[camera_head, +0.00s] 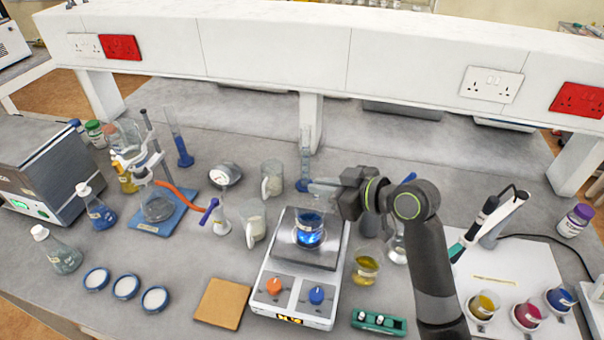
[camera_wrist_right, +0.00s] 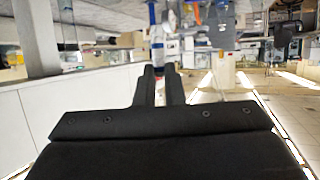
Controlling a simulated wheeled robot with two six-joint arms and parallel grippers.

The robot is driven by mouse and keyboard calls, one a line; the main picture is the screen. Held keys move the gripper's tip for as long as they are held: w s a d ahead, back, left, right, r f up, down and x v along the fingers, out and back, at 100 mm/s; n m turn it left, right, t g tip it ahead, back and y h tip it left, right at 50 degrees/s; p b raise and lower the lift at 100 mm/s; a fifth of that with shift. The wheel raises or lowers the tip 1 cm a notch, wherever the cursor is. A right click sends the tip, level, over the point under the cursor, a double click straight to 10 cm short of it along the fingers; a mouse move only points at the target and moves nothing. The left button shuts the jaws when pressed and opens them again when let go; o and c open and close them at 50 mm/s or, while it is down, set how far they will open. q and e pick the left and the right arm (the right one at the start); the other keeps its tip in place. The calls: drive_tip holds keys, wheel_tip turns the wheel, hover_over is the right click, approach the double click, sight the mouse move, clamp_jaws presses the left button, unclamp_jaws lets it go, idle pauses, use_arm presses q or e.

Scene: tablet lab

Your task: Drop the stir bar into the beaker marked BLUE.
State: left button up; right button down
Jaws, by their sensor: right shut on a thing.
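A glass beaker with blue liquid (camera_head: 309,231) stands upright on the plate of a white hotplate stirrer (camera_head: 270,258). Any marking on it is too small to read. My right gripper (camera_head: 313,187) is above and slightly behind this beaker, with its fingers pointing left. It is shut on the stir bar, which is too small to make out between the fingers. In the right wrist view the two fingers (camera_wrist_right: 160,70) are close together. A second beaker with yellow liquid (camera_head: 366,269) stands to the right of the stirrer. My left gripper is not in view.
A green holder (camera_head: 361,323) with small white pieces lies at the front. A measuring cylinder (camera_head: 305,160) stands behind the gripper. Glass jugs (camera_head: 253,222) stand left of the stirrer. A white board (camera_head: 500,263) with coloured cups lies right of my arm.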

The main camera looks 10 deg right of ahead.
wheel_tip(320, 180, down, 5)
drive_tip(key=b, duration=0.4)
drive_tip(key=shift+s+d+r, duration=0.15)
drive_tip(key=shift+r, duration=0.05)
drive_tip(key=shift+f+b, duration=0.4)
drive_tip(key=shift+b, duration=0.1)
drive_tip(key=shift+f, duration=0.25)
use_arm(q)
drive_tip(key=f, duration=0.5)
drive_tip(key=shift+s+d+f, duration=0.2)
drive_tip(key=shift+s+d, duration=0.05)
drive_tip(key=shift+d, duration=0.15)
use_arm(e)
drive_tip(key=c, duration=1.5)
unclamp_jaws()
drive_tip(key=shift+o, duration=0.2)
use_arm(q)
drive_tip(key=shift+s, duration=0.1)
